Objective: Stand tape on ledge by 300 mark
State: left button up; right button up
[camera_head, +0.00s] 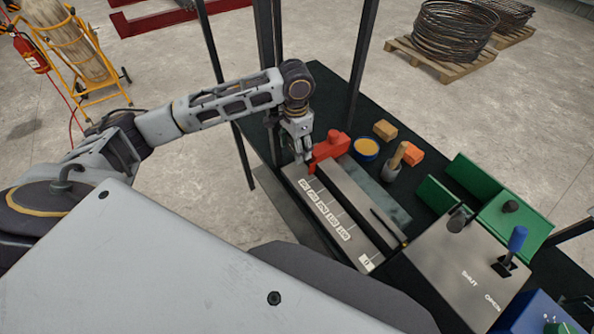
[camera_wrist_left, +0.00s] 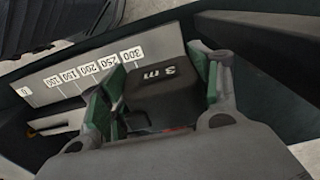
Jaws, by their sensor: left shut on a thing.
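The tape is a dark, boxy case marked "3 m" (camera_wrist_left: 165,82), held between the green-padded fingers of my left gripper (camera_wrist_left: 158,65) in the left wrist view. The pale ledge (camera_head: 352,247) carries number labels from 0 to 300; it also shows in the wrist view (camera_wrist_left: 60,92). The 300 label (camera_wrist_left: 131,55) is just left of the tape. In the head view my left gripper (camera_head: 304,160) is at the ledge's far end, where the tape cannot be made out. Whether the tape's base touches the ledge is hidden. My right gripper is not in view.
A red fitting (camera_head: 331,146) stands close beside the left gripper.

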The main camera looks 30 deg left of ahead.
pick_arm(q)
send_over(296, 173)
jog(key=shift+w+f, duration=0.1)
jog(key=shift+f, duration=3.05)
jog(key=shift+f, duration=0.1)
jog(key=shift+f+p, duration=0.35)
jog(key=shift+f, duration=1.4)
jog(key=shift+f, duration=0.1)
jog(key=o, duration=1.3)
jog(key=shift+r+b, duration=0.5)
jog(key=shift+r, duration=5.6)
